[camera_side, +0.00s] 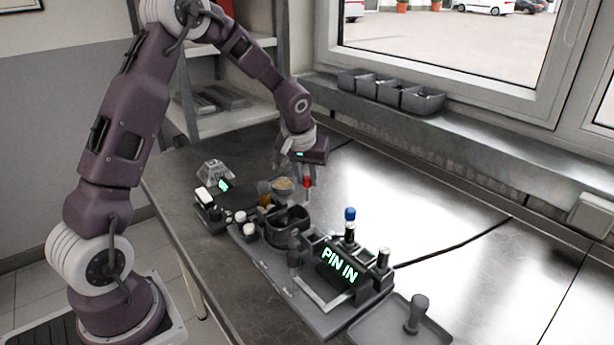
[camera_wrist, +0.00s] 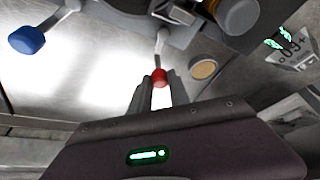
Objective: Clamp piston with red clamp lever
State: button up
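The red clamp lever (camera_side: 307,182) has a red knob on a thin light rod and stands at the far side of the dark fixture in the side view. Its knob (camera_wrist: 160,77) is between my fingertips in the wrist view. My gripper (camera_side: 304,177) points down at it from above, and its fingers (camera_wrist: 160,82) are close together with the knob filling the gap, so it looks shut on the knob. A second lever with a blue knob (camera_side: 350,214) stands to the right. I cannot clearly make out the piston; the fixture parts hide it.
A lit display (camera_side: 340,266) reads "PIN IN" at the fixture's right end. The metal table to the right is clear; grey bins (camera_side: 423,100) line the sill.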

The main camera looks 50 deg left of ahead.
grip_shut()
jog(key=shift+m, duration=0.3)
jog(key=shift+s+d+m+t+h, duration=0.2)
jog(key=shift+d+m+h, duration=0.35)
jog(key=shift+m, duration=1)
jog(key=shift+s+d+m+t+h, duration=0.15)
jog(key=shift+d+m+h, duration=0.4)
jog(key=shift+m, duration=0.95)
jog(key=shift+s+d+m+t+h, duration=0.1)
jog(key=shift+s+d+m+h, duration=0.15)
jog(key=shift+m+h, duration=0.95)
jog(key=shift+d+m+y, duration=0.1)
jog(key=shift+m+y, duration=0.3)
jog(key=shift+m, duration=0.05)
jog(key=o, duration=0.8)
grip_release()
